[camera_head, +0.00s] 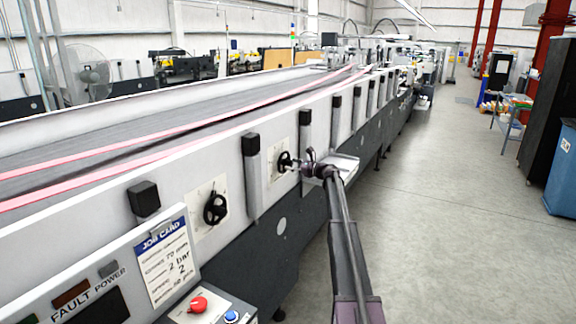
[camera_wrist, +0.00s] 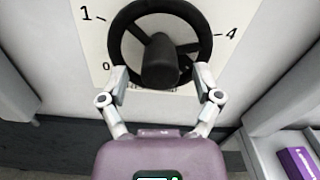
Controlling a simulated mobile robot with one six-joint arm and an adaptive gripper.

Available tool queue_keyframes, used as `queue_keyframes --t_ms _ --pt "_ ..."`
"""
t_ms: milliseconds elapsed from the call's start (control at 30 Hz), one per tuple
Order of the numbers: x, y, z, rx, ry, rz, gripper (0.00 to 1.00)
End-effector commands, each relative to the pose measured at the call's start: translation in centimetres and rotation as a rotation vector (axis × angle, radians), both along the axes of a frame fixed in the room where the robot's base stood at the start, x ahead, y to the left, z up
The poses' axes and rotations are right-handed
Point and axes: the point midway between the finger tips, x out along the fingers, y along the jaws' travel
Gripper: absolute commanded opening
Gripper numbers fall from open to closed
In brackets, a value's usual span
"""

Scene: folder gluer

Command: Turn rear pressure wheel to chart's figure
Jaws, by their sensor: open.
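The rear pressure wheel (camera_head: 285,161) is a black handwheel on a pale plate on the machine's side. It fills the upper middle of the wrist view (camera_wrist: 160,62), with a thick hub and spokes. The plate's printed figures 0, 1 and 4 show around it; others are hidden. My gripper (camera_wrist: 161,76) is open, its two fingers at the lower left and lower right of the rim. I cannot tell whether they touch it. A second black wheel (camera_head: 215,208) sits nearer.
A control panel with a red button (camera_head: 198,304) and a blue button (camera_head: 231,316) is in front. In the wrist view, a purple box (camera_wrist: 298,163) lies on a grey shelf at lower right. The aisle floor (camera_head: 450,210) is clear.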

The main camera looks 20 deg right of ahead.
Motion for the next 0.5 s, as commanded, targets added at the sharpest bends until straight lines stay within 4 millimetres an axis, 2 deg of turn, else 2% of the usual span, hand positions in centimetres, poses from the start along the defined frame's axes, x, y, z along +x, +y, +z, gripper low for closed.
queue_keyframes --t_ms 200,500 --pt "1.09 0.83 0.0 0.0 0.0 0.0 0.82" --pt "1.23 1.03 0.0 0.0 0.0 0.001 0.82"
